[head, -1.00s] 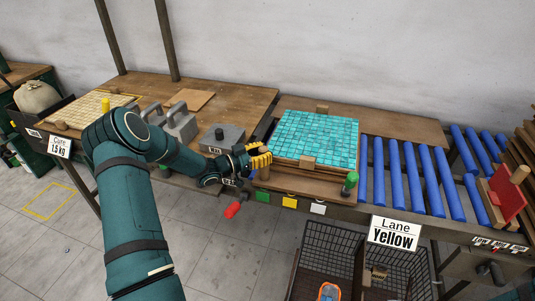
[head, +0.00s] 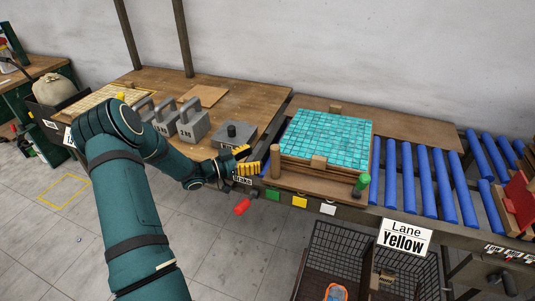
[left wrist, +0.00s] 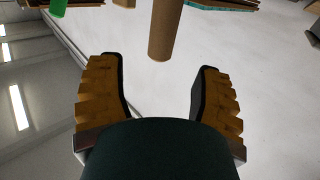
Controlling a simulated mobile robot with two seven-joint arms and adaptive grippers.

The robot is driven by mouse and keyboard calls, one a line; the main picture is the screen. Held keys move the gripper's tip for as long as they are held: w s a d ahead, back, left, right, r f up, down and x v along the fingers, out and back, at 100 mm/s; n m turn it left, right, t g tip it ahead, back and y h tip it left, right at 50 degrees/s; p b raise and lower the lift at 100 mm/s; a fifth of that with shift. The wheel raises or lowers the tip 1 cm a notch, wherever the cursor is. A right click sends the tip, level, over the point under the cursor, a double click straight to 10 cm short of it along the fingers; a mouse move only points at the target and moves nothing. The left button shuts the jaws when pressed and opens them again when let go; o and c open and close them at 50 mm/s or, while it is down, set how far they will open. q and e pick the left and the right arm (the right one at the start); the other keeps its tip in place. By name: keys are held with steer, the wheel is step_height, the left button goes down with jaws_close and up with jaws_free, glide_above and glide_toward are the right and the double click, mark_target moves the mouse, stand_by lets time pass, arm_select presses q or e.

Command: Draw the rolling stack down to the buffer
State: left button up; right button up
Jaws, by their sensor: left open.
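The stack of teal mosaic sheets on wooden boards (head: 326,138) sits on the bench left of the blue rollers, with a wooden block on its near edge. An upright wooden peg (head: 275,161) stands at its near-left corner. My left gripper (head: 250,161) is open and empty, just left of the peg and apart from it. In the left wrist view the peg (left wrist: 165,30) lies ahead, roughly between the open fingers (left wrist: 160,68). A teal edge of the stack (left wrist: 235,8) shows at the top. My right gripper is out of view. I cannot identify the buffer.
A red brake handle (head: 242,207) hangs below the gripper. A green-topped post (head: 362,182) stands at the stack's near-right corner. Grey weights (head: 193,122) stand left. Blue rollers (head: 407,178) run right.

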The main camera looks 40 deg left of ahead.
arm_select(q)
steer(key=v, duration=0.3)
steer(key=shift+s+a, duration=0.2)
steer(key=shift+s, duration=0.15)
stand_by(0.3)
